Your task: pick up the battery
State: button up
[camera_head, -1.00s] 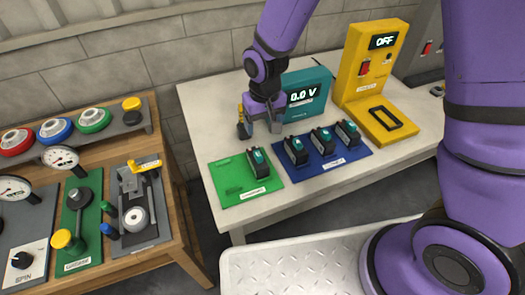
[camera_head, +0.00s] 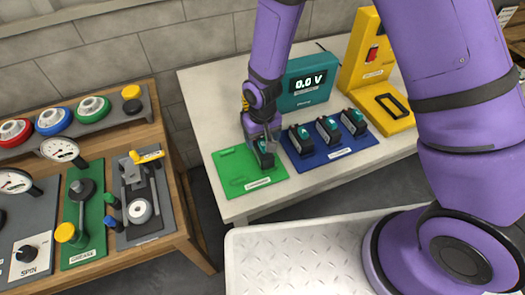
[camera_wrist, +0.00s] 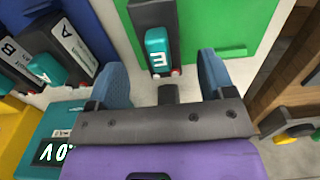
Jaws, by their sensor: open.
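A dark battery with a teal end (camera_head: 266,159) stands on the green mat (camera_head: 232,172) in the head view. In the wrist view, the same battery (camera_wrist: 154,47) shows a white letter on its teal end. My gripper (camera_head: 262,133) is right at this battery, pointing down. In the wrist view, my gripper's two blue fingers (camera_wrist: 161,68) are spread apart, one to each side of the battery's teal end, with gaps between. Three more batteries (camera_head: 328,128) stand in a row on the blue mat (camera_head: 333,155); two of them show partly in the wrist view (camera_wrist: 48,69).
A teal meter reading 0.0 V (camera_head: 305,84) stands behind the mats. A yellow station (camera_head: 368,60) is at the back right. A wooden bench (camera_head: 170,201) with dials and knobs is at the left.

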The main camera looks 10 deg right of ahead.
aim_at(262, 143)
jog(key=shift+s+f, duration=0.1)
jog(key=shift+f, duration=2.25)
jog(key=c, duration=1.4)
